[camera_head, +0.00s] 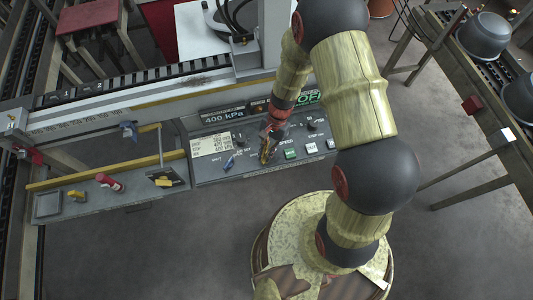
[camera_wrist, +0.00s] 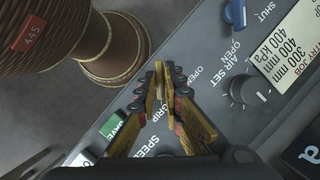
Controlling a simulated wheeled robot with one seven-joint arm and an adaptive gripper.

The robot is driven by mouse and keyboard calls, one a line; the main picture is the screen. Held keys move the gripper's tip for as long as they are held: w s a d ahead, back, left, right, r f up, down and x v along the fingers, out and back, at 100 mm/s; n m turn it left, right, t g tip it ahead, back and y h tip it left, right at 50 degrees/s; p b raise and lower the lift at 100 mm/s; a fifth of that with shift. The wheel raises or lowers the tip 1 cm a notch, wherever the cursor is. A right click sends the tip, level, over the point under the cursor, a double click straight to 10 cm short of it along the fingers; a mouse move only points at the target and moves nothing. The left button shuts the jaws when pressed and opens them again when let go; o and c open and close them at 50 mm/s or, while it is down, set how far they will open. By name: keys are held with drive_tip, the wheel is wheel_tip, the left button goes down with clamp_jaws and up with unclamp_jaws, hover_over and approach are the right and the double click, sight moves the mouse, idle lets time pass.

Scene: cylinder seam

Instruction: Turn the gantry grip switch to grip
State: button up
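The grey control panel (camera_head: 205,175) carries a switch position labelled OPEN and GRIP (camera_wrist: 163,112). My gripper (camera_head: 265,157) is down at this panel, left of the green buttons. In the wrist view my gripper (camera_wrist: 159,74) points at the place between the two labels, its yellow fingers converging with the tips almost together. The grip switch is hidden behind or between the fingertips. I cannot tell whether they touch it or which way it is set.
An air-set knob (camera_wrist: 245,90) and a blue lever (camera_wrist: 235,13) stand beside the fingers. A green SAVE button (camera_wrist: 112,127) is on the other side. A 400 kPa display (camera_head: 223,115) sits behind the panel. Dark pots (camera_head: 484,36) stand on a conveyor at right.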

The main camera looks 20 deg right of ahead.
drive_tip(key=o, duration=0.4)
drive_tip(key=v, duration=1.2)
idle(0.5)
